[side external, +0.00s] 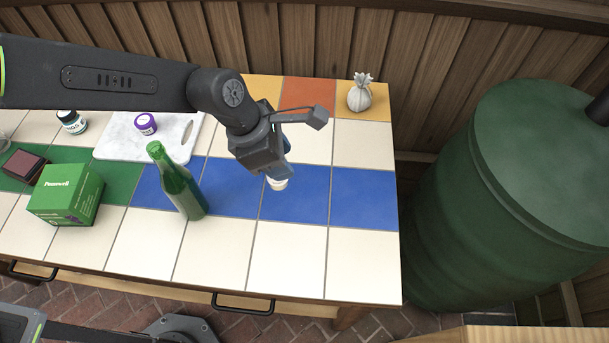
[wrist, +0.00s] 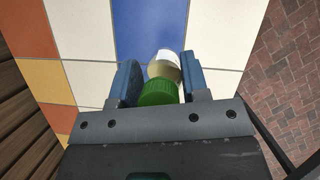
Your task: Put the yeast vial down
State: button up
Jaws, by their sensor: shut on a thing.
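The yeast vial shows in the wrist view as a green ribbed cap (wrist: 158,93) and a pale, clear-sided body (wrist: 164,66) between two blue finger pads. My gripper (wrist: 160,78) is shut on it. In the side view my gripper (side external: 276,171) points down over the blue tile strip, right of the green bottle. Only the whitish end of the vial (side external: 278,184) shows below the fingers there. I cannot tell whether this end touches the tiles.
A green bottle (side external: 178,185) stands left of my gripper, with a green box (side external: 66,196) farther left. A white board (side external: 182,150) bears a purple-lidded jar (side external: 145,124). The tiled table (side external: 363,237) is clear at front right.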

jog(key=w+a+r+m+g, duration=0.1)
jog(key=w+a, duration=0.6)
jog(key=a, duration=0.4)
jog(key=w+a+m, duration=0.1)
jog(key=w+a, duration=0.5)
jog(key=a, duration=0.5)
jog(key=shift+w+d+f, duration=0.1)
jog(key=shift+d+f, duration=5.35)
jog(key=shift+d, duration=0.2)
jog(key=shift+f, duration=0.2)
jog(key=o, duration=0.9)
jog(key=v, duration=1.2)
jog(key=shift+a+r, duration=0.1)
jog(key=shift+r, duration=0.1)
